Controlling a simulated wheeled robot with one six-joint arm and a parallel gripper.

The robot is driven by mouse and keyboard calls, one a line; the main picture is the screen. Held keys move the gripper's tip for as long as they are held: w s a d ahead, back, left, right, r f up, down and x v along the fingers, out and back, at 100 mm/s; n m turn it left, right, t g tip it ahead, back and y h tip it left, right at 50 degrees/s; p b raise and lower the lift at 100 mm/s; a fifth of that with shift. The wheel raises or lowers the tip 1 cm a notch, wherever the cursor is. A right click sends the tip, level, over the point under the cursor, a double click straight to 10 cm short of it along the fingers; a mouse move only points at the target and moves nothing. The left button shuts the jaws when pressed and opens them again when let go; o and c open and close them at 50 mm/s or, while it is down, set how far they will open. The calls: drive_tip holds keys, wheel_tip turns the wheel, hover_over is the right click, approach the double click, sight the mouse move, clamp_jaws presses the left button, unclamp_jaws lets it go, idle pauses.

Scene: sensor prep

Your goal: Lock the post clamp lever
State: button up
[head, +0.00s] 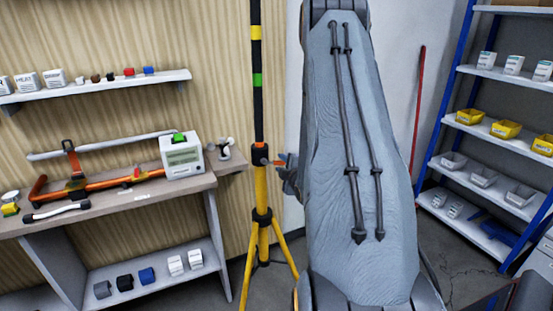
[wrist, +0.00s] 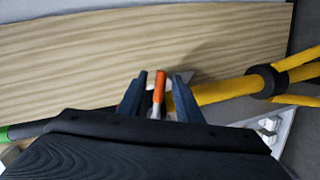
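The yellow and black tripod post (head: 262,195) stands upright in the head view, with a black clamp collar (head: 259,154) partway up. The clamp's orange lever (head: 279,161) sticks out to the right of the collar, towards my gripper (head: 286,178), which is partly hidden by my arm. In the wrist view my gripper (wrist: 161,76) is open, and the orange lever (wrist: 159,86) lies between its two dark fingers with gaps on both sides. The yellow post (wrist: 215,92) runs behind the right finger. The collar is mostly hidden by my gripper body there.
A workbench (head: 115,198) with a white device (head: 182,158) and orange-handled tools stands left of the post. Tripod legs (head: 287,253) spread at the floor. A blue-framed shelf (head: 436,133) with bins is at the right. A wood-panelled wall (head: 205,40) is behind.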

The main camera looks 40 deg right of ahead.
drive_tip(key=shift+p+x, duration=0.65)
drive_tip(key=shift+x, duration=2.05)
drive_tip(key=shift+w+a, duration=0.1)
drive_tip(key=shift+a, duration=0.1)
clamp_jaws()
